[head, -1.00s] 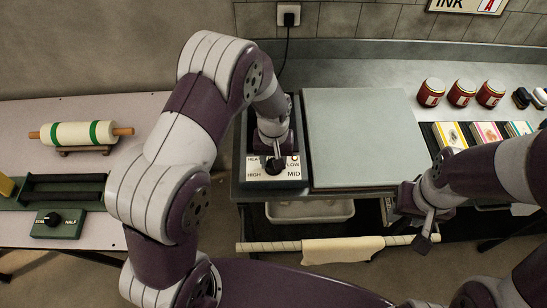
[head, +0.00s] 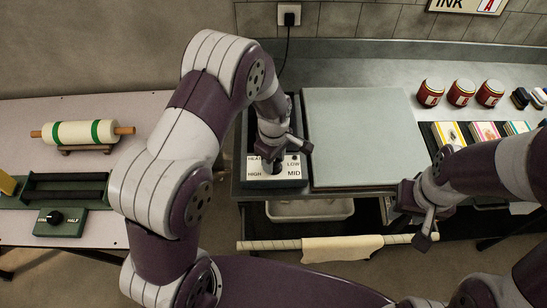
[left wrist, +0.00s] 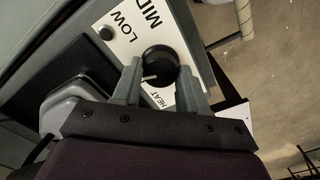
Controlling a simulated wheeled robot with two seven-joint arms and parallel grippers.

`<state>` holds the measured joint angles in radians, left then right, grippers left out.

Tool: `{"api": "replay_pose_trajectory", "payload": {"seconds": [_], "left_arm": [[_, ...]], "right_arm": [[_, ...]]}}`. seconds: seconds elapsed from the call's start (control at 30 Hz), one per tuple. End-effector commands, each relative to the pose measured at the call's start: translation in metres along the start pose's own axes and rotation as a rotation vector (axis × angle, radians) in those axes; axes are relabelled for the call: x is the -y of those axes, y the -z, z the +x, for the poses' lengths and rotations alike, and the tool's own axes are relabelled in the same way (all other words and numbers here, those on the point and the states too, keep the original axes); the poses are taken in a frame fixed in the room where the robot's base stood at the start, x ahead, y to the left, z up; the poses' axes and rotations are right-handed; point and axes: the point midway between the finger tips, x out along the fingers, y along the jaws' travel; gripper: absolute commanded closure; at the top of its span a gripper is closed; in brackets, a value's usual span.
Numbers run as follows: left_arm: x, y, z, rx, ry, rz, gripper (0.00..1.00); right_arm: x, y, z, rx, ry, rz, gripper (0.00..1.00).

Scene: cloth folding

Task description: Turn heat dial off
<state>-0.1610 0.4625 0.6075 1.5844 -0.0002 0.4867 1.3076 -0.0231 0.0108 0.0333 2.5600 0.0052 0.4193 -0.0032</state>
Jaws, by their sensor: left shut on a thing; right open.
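The heat dial (left wrist: 159,62) is a black round knob on a white panel (left wrist: 128,43). In the left wrist view the panel shows the words LOW, MID and HEAT, and a small dark round spot lies beside LOW. A short white mark on the dial points to the lower left there. My left gripper (left wrist: 158,80) is shut on the dial, one finger on each side. In the head view my left gripper (head: 275,158) covers most of the dial, and HIGH, LOW and MID are readable on the panel (head: 274,182). My right gripper (head: 424,220) is open and empty, apart from the panel.
A grey flat plate (head: 355,135) lies right of the panel. A rod with cloth (head: 340,247) hangs in front. On the left table are a roller (head: 83,133) and a green box with another knob (head: 60,222).

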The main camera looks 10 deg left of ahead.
Motion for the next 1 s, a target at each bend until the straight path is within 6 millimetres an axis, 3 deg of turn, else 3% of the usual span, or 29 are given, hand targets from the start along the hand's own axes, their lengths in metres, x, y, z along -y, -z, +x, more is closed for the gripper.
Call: {"api": "replay_pose_trajectory", "payload": {"seconds": [0.43, 1.0], "left_arm": [[0.0011, -0.0008, 0.001, 0.001, 0.004, -0.265, 0.88], [0.0011, -0.0008, 0.0012, 0.001, 0.004, -0.329, 0.88]], "right_arm": [[0.0, 0.0002, -0.002, 0.0, 0.0, 0.0, 0.57], [0.0, 0.0002, -0.0022, 0.0, 0.0, 0.0, 0.57]]}}
